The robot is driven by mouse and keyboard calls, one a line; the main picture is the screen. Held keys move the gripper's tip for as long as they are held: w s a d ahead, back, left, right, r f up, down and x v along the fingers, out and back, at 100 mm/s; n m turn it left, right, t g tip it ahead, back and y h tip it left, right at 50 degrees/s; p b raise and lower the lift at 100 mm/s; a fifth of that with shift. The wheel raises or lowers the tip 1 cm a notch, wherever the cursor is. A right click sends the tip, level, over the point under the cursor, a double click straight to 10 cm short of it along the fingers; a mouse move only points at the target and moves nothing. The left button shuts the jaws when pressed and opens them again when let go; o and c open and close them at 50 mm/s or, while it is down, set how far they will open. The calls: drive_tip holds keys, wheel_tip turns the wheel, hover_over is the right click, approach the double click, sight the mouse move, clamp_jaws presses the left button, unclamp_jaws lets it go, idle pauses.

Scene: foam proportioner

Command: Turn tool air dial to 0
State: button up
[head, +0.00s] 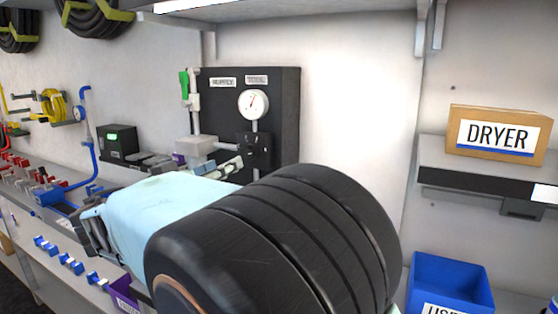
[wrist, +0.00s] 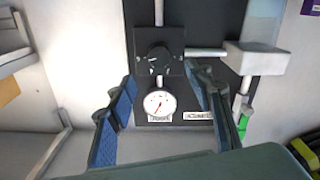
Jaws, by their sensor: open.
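The tool air dial (head: 254,143) is a small black knob below the gauge on the black panel, under the "TOOL" label. In the wrist view, which is upside down, the dial (wrist: 155,58) sits above the round white gauge (wrist: 160,103), with small white marks around it. Its exact setting is too small to read. My gripper (wrist: 163,80) is open and empty, with a blue-padded finger on each side of the gauge and dial area. No contact with the dial is visible. In the head view my arm hides much of the gripper.
A green-handled valve (head: 184,84) and a grey box (head: 196,146) are left of the dial. The box (wrist: 256,57) also shows in the wrist view, right of the dial. A "DRYER" box (head: 498,136) stands on the right shelf. A blue bin (head: 450,280) is below it.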

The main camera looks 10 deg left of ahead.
sight(246, 154)
drive_tip(key=p+x, duration=0.1)
drive_tip(key=x, duration=0.9)
drive_tip(key=shift+d, duration=0.1)
drive_tip(key=c, duration=1.2)
